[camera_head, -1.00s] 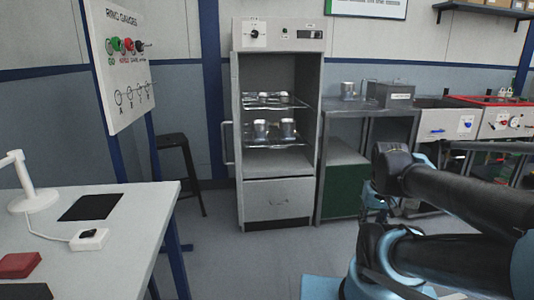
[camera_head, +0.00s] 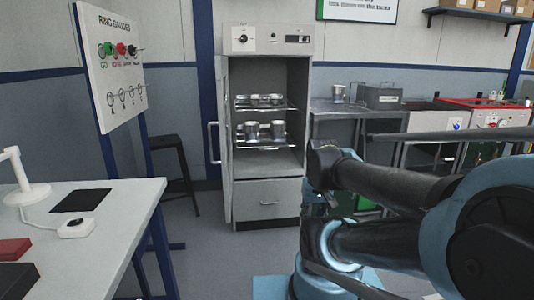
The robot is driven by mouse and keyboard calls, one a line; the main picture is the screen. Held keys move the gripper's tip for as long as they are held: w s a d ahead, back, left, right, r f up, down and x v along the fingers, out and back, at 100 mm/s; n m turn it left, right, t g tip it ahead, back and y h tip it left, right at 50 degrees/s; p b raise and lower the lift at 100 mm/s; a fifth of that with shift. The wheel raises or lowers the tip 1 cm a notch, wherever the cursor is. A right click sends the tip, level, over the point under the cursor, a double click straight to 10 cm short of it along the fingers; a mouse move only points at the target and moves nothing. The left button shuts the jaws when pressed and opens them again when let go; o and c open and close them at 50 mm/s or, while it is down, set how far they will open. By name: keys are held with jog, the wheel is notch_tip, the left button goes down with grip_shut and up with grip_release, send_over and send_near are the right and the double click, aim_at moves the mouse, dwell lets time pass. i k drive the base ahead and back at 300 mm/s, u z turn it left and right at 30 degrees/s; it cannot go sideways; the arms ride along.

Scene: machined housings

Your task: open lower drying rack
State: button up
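The tall grey drying cabinet (camera_head: 269,40) stands against the back wall, with its door swung open to the left. The lower drying rack (camera_head: 262,147) is a wire shelf inside it, holding several shiny metal housings (camera_head: 264,131). The upper rack (camera_head: 265,109) also carries metal parts. The lower rack sits within the cabinet opening.
A closed drawer (camera_head: 268,199) lies below the racks. The door handle (camera_head: 213,142) juts out left. A white table (camera_head: 115,215) stands at front left, a dark stool (camera_head: 173,150) behind it. A metal bench (camera_head: 350,108) stands right of the cabinet. The floor before the cabinet is clear.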

aim_at(265, 126)
jog(key=u, duration=0.05)
jog(key=i, duration=1)
jog(key=z, duration=0.05)
